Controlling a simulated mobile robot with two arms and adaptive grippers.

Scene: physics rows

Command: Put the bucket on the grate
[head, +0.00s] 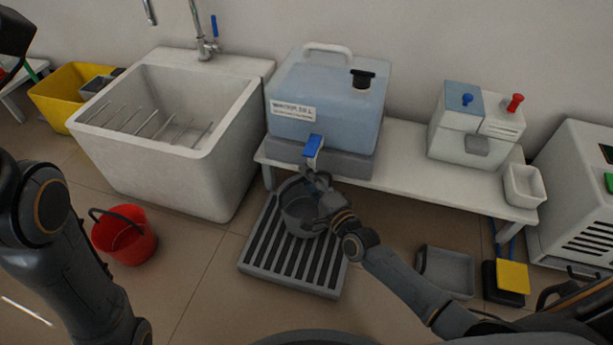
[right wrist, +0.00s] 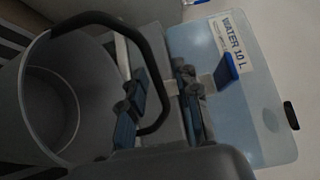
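A grey bucket (head: 296,215) with a black handle is over the slatted grate (head: 262,262) below the water tank's tap and appears to stand on it. My right gripper (head: 320,182) is at the bucket's upper right side. In the right wrist view the bucket (right wrist: 45,100) is at the left, and its raised handle (right wrist: 163,65) passes between the gripper's two spread fingers (right wrist: 165,95). I see no clear grip on the handle. The gripper hides part of the bucket's rim in the head view. My left arm shows at the left, but its gripper is not in view.
A red bucket (head: 125,235) stands on the floor left of the grate. The blue water tank (head: 325,105) with its blue tap (head: 313,146) rests on a low white bench (head: 405,165). A white sink (head: 215,165) is at the left; a grey tray (head: 447,270) lies at the right.

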